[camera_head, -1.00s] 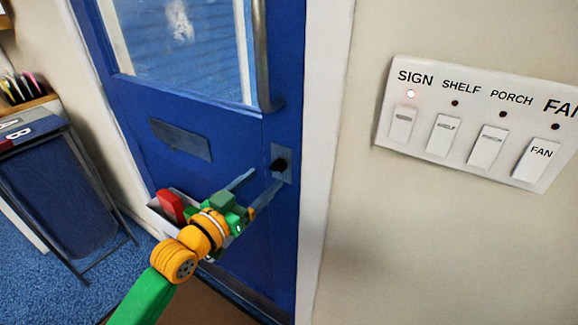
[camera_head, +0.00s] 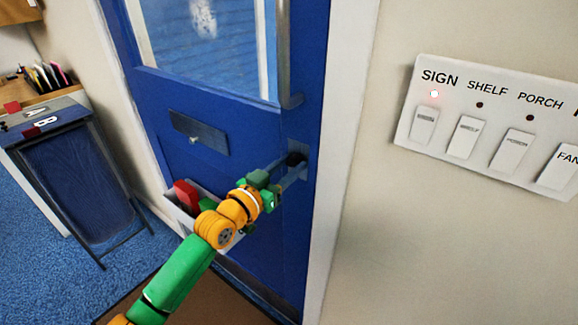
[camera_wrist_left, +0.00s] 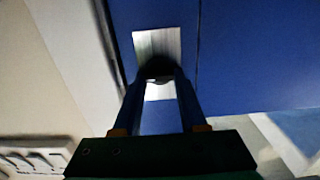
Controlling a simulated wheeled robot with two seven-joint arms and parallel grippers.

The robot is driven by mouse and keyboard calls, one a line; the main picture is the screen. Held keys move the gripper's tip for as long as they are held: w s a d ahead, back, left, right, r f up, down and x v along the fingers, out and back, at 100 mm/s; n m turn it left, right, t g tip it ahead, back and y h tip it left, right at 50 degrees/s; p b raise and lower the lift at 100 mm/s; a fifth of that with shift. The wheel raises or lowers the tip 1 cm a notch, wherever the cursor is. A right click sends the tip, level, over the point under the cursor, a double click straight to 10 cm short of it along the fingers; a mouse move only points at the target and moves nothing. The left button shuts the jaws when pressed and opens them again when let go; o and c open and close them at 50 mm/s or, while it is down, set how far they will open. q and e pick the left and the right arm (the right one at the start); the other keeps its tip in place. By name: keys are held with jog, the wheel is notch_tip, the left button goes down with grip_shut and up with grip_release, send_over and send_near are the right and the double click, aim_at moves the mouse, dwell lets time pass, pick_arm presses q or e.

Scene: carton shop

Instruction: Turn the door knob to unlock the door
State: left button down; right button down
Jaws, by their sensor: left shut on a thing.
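The blue door (camera_head: 172,97) stands in the middle of the head view, with a window in its upper part. The small dark door knob (camera_head: 295,158) sits on a grey plate at the door's right edge, below the long vertical handle. My left gripper (camera_head: 288,166) reaches it from the lower left and is shut on the knob. In the left wrist view the dark knob (camera_wrist_left: 158,67) lies between the two fingertips, in front of its pale plate. The fingers partly hide the knob. My right gripper is not in view.
A white switch panel (camera_head: 450,150) is on the wall to the right; its SIGN light glows. A mail slot (camera_head: 198,132) and a box (camera_head: 180,212) with red and green things are low on the door. A blue-sided table (camera_head: 75,180) stands at left.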

pick_arm(q)
jog(key=shift+n, duration=0.3)
jog(key=n, duration=0.3)
jog(key=shift+n+p, duration=0.3)
jog(key=shift+p, duration=0.1)
jog(key=n+p, duration=0.1)
jog(key=n, duration=0.4)
jog(key=shift+a, duration=0.1)
jog(key=n, duration=0.5)
jog(key=shift+w+f+p, duration=0.1)
jog(key=shift+p, duration=0.25)
jog(key=shift+f+n+p, duration=0.1)
jog(key=shift+n+p, duration=0.3)
jog(key=shift+n, duration=1.4)
jog(key=shift+c, duration=2.4)
grip_release()
